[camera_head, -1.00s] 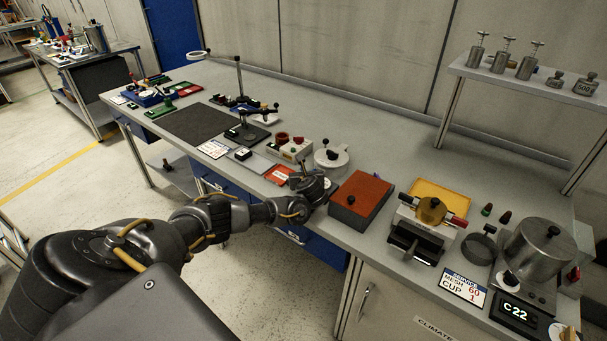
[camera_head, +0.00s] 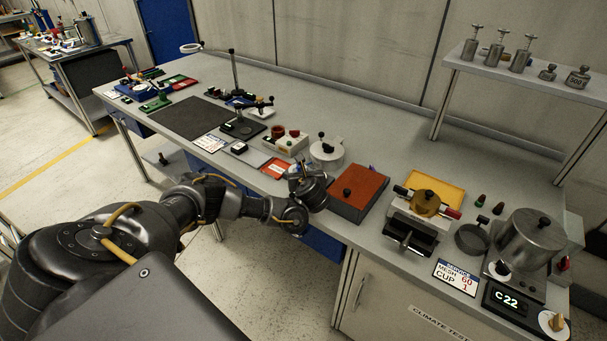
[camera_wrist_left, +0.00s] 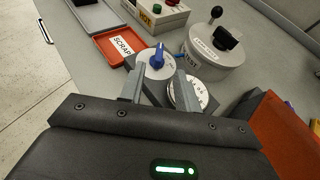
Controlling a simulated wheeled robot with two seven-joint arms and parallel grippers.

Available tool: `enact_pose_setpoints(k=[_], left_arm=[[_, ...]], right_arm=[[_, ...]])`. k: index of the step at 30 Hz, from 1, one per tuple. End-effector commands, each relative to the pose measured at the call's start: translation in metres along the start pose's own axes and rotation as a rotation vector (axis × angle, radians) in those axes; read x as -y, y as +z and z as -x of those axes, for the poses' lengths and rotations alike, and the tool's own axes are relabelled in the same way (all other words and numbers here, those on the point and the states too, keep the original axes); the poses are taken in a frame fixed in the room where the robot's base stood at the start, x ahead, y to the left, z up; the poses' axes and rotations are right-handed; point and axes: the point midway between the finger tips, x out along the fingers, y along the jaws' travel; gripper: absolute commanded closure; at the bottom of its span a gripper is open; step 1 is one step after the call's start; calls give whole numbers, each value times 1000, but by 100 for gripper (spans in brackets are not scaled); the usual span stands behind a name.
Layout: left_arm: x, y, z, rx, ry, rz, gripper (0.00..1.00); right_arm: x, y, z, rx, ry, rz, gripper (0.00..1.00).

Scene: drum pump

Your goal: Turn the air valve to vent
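A blue pointer knob (camera_wrist_left: 157,58) stands on a round pale dial in the left wrist view, apparently the air valve; its markings are too small to read. A round white gauge (camera_wrist_left: 188,93) sits beside it. My left gripper (camera_wrist_left: 162,88) is open, with its fingers apart, low over the dial and gauge. The knob shows between and just beyond the fingertips; I see no grip on it. In the head view my left gripper (camera_head: 303,178) hides most of the valve. My right gripper is in neither view.
A round lidded pot (camera_wrist_left: 215,48) with a black handle stands behind right. An orange-red box (camera_head: 358,190) is close on the right. A red scrap tray (camera_wrist_left: 116,46) and a box with buttons (camera_wrist_left: 158,14) lie behind. The grey mat is clear.

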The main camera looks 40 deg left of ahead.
Motion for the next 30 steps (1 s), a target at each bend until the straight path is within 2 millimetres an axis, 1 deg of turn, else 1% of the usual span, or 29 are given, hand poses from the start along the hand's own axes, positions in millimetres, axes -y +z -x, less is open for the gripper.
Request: enact_pose_setpoints(k=[1,3,10,15,30], left_arm=[[0,4,7,0,-2,-1,67],[0,4,16,-1,-1,-2,67],[0,2,31,-1,1,0,67],[-1,1,35,-1,1,0,67],[-1,0,36,-2,1,0,67]], right_arm=[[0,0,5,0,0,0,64],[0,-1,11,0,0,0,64],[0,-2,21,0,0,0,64],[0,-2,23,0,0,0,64],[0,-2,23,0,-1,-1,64]])
